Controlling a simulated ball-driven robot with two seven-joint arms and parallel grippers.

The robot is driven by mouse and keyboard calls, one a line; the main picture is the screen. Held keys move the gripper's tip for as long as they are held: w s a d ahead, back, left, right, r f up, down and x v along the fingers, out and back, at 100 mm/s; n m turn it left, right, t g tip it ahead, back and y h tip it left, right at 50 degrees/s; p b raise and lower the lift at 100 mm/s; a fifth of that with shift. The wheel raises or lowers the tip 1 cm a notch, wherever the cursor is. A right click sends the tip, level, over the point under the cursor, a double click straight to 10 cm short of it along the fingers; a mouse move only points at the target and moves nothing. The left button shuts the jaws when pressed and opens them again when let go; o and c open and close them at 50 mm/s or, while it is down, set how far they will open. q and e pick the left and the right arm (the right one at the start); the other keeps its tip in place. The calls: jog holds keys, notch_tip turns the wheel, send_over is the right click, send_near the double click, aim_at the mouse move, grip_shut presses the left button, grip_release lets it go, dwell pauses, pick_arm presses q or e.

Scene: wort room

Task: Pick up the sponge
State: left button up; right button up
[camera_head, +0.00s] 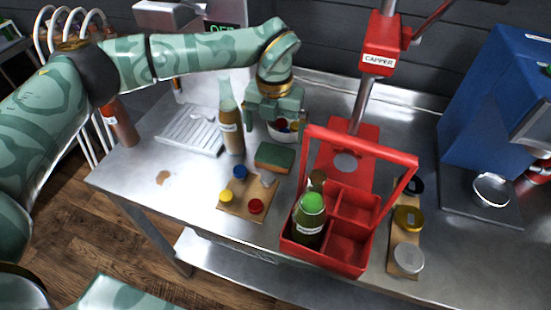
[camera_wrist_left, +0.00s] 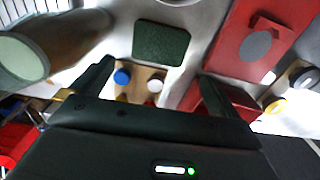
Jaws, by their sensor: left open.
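The sponge (camera_head: 274,157), dark green on top with a tan side, lies flat on the metal table between the small cap board and the white bowl. It also shows in the left wrist view (camera_wrist_left: 161,44), whole and uncovered. My left gripper (camera_head: 277,115) is above the table just behind the sponge, over the bowl. Its jaws are open and empty. In the left wrist view its two dark fingers (camera_wrist_left: 157,72) stand wide apart, and the sponge shows beyond them, not touched. My right gripper is not in view.
A brown bottle (camera_head: 231,130) stands left of the sponge. The white bowl (camera_head: 287,136) holds coloured caps. A wooden board (camera_head: 240,204) with several caps lies in front. A red carrier (camera_head: 335,262) with a green-capped bottle (camera_head: 310,215) and the red capper (camera_head: 382,55) are to the right.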

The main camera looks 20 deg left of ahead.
aim_at(273, 159)
pick_arm(q)
notch_tip(273, 159, down, 4)
jog(key=shift+r, duration=0.2)
jog(key=f, duration=0.2)
jog(key=s+f+b, duration=0.1)
jog(key=f, duration=0.2)
jog(key=shift+a+f, duration=0.1)
jog(key=shift+f, duration=0.05)
jog(key=c, duration=0.8)
